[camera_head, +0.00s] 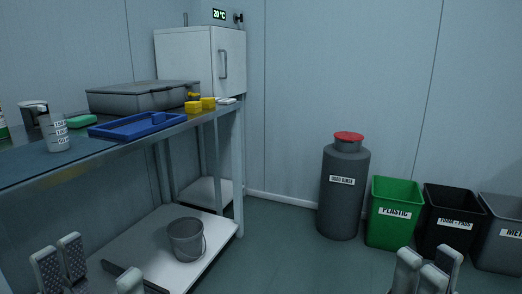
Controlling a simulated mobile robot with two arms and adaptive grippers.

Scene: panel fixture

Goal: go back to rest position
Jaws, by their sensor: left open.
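My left gripper (98,275) shows at the bottom left, with its grey fingertips pointing up. Its fingers are spread apart with nothing between them. It is in front of the bench's lower shelf. My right gripper (424,274) shows at the bottom right, also pointing up, in front of the bins. The lower parts of both grippers and both arms are cut off by the frame.
A metal bench (100,158) on the left carries a blue tray (110,132), a grey case (120,98) and yellow blocks (193,107). A bucket (186,240) stands on its lower shelf. A grey drum (345,205) and bins, including a green one (392,225), line the wall. The middle floor is clear.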

